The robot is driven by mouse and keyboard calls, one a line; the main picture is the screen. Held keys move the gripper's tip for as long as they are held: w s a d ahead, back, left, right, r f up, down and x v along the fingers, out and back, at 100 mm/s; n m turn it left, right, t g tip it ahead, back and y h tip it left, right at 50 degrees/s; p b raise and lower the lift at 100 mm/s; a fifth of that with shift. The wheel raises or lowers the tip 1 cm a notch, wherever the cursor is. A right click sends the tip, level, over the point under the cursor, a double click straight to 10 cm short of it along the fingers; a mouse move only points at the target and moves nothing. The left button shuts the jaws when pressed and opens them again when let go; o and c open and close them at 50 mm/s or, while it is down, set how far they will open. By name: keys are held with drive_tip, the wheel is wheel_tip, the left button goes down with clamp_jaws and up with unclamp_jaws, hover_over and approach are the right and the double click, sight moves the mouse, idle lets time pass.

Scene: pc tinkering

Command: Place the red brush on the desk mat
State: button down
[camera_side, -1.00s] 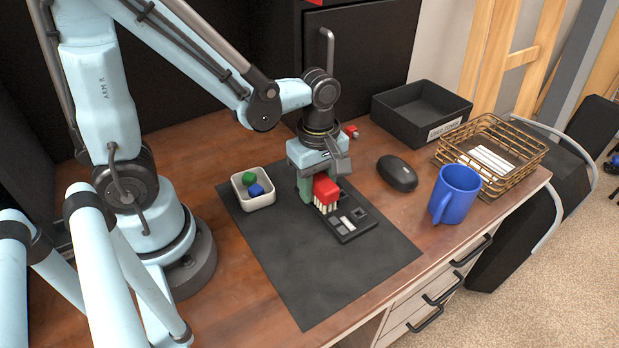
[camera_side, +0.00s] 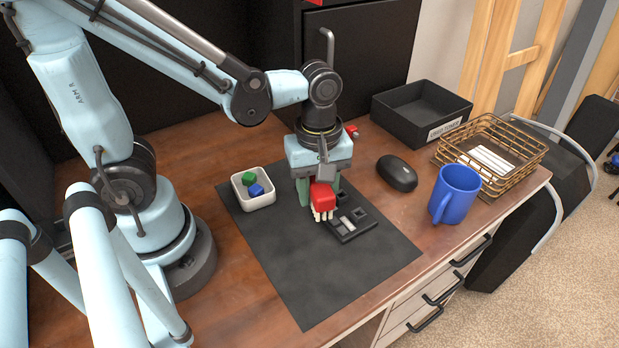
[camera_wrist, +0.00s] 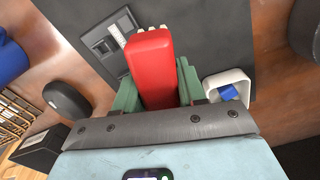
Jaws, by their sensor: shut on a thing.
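The red brush (camera_side: 325,197) has a red block handle and pale bristles. My gripper (camera_side: 319,195) is shut on it, with a green finger on each side. In the wrist view the brush (camera_wrist: 151,68) lies between the green fingers, its bristles at the far end. The bristle end is over the dark desk mat (camera_side: 320,275), beside the black panel; I cannot tell whether it touches. The mat also shows in the wrist view (camera_wrist: 200,30).
A black panel with square slots (camera_side: 350,228) lies on the mat. A white tray (camera_side: 254,203) with green and blue cubes stands at the mat's left. A black mouse (camera_side: 397,173), blue mug (camera_side: 454,194), wire basket (camera_side: 520,160) and black bin (camera_side: 421,108) stand right. The mat's front is clear.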

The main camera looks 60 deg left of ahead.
sight(306, 246)
drive_tip(key=s+d+r+m, duration=0.3)
drive_tip(key=s+m, duration=0.1)
drive_tip(key=m, duration=0.1)
drive_tip(key=shift+s+d+r+m, duration=0.15)
drive_tip(key=shift+s+d+m, duration=0.15)
drive_tip(key=shift+s+d, duration=0.1)
drive_tip(key=shift+f, duration=4)
drive_tip(key=c, duration=1.2)
unclamp_jaws()
drive_tip(key=shift+o, duration=0.3)
drive_tip(key=shift+o, duration=0.9)
